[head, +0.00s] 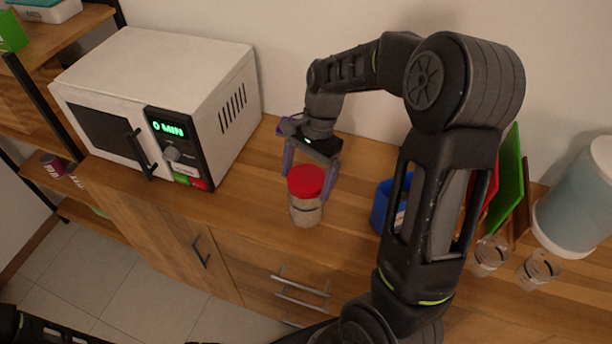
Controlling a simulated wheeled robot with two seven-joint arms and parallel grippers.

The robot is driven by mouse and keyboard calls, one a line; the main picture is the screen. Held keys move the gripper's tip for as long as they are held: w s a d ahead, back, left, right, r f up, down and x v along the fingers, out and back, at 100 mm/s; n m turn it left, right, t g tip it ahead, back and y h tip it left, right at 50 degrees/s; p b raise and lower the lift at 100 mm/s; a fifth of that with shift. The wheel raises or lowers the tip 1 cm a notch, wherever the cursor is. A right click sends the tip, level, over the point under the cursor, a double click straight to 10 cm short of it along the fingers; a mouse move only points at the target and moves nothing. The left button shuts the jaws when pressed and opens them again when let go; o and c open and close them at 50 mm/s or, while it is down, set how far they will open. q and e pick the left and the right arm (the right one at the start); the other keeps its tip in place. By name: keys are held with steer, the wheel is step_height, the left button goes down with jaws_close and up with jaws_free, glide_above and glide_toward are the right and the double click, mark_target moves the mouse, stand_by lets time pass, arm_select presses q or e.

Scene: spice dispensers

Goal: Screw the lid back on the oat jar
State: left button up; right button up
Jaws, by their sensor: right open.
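The oat jar (306,214) stands upright on the wooden counter, near its front edge. It is clear with pale contents. The red lid (307,181) sits on top of the jar; I cannot tell how tightly it is seated. My right gripper (309,185) is over the jar from behind, pointing down. Its fingers are open, one on each side of the red lid. My left arm shows only as a dark part at the bottom left corner, and its gripper is out of the picture.
A white microwave (200,75) stands left of the jar. A blue container (381,207) is to the right, partly behind my right arm. Clear glasses (490,254), red and green boards (509,180) and a large pale blue container (580,205) stand farther right. Drawer handles (302,287) stick out below the counter.

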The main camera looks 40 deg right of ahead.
steer(key=n+g, duration=0.1)
steer(key=n, duration=0.2)
steer(key=shift+n+p, duration=0.4)
steer(key=n+g+h, duration=0.1)
steer(key=n, duration=0.4)
steer(key=shift+h, duration=0.3)
steer(key=c, duration=1.4)
steer(key=m+y+p, duration=0.1)
steer(key=m, duration=0.2)
steer(key=shift+m+t, duration=0.3)
steer(key=shift+t, duration=0.1)
steer(key=m, duration=0.4)
steer(key=shift+t+y+p, duration=0.3)
steer(key=shift+t, duration=0.1)
steer(key=shift+m, duration=0.7)
